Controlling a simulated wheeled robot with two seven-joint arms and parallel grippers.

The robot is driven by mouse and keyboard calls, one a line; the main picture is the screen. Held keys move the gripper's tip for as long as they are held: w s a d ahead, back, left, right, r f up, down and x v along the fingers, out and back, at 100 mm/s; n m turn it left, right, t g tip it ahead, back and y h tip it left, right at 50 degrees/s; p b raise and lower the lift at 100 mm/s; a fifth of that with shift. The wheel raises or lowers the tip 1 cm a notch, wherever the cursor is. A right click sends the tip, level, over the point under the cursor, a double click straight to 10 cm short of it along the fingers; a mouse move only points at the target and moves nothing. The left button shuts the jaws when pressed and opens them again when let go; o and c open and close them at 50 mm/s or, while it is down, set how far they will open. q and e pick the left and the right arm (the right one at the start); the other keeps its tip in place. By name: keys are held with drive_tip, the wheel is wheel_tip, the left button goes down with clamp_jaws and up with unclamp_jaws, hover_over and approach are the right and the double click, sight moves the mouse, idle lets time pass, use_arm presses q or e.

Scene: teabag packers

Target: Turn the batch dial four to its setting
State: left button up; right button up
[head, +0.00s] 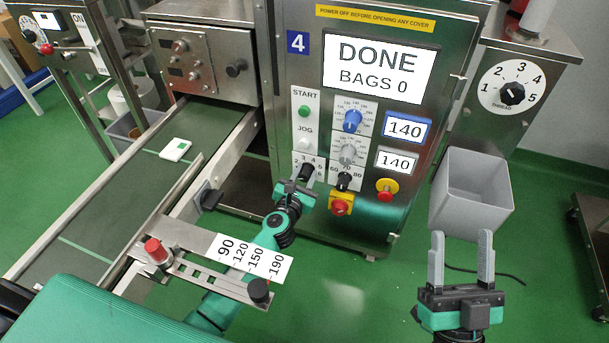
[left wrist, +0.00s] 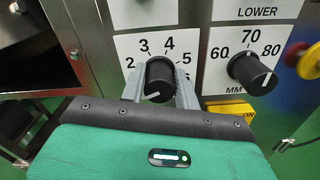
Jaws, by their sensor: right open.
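The batch dial (head: 305,172) is a black knob on the front of the steel machine marked 4. In the left wrist view the dial (left wrist: 161,80) has numbers around it, with 2, 3, 4 and 5 readable. A white mark on its face lies toward the lower left. My left gripper (head: 298,185) is at the dial, its fingers (left wrist: 163,92) on either side of the knob with no clear gap, so it is shut on it. My right gripper (head: 461,262) is open and empty, low at the right, before the grey bin.
The machine's screen (head: 379,68) reads DONE, BAGS 0. A second black knob (head: 344,182) with a MM scale sits right of the dial, above a red button (head: 340,205) on yellow. A grey bin (head: 470,193) stands right. A labelled slide bracket (head: 249,256) is near my left arm.

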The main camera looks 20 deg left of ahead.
use_arm(q)
drive_tip(key=c, duration=0.5)
drive_tip(key=shift+o, duration=0.2)
use_arm(e)
drive_tip(key=shift+w, duration=0.1)
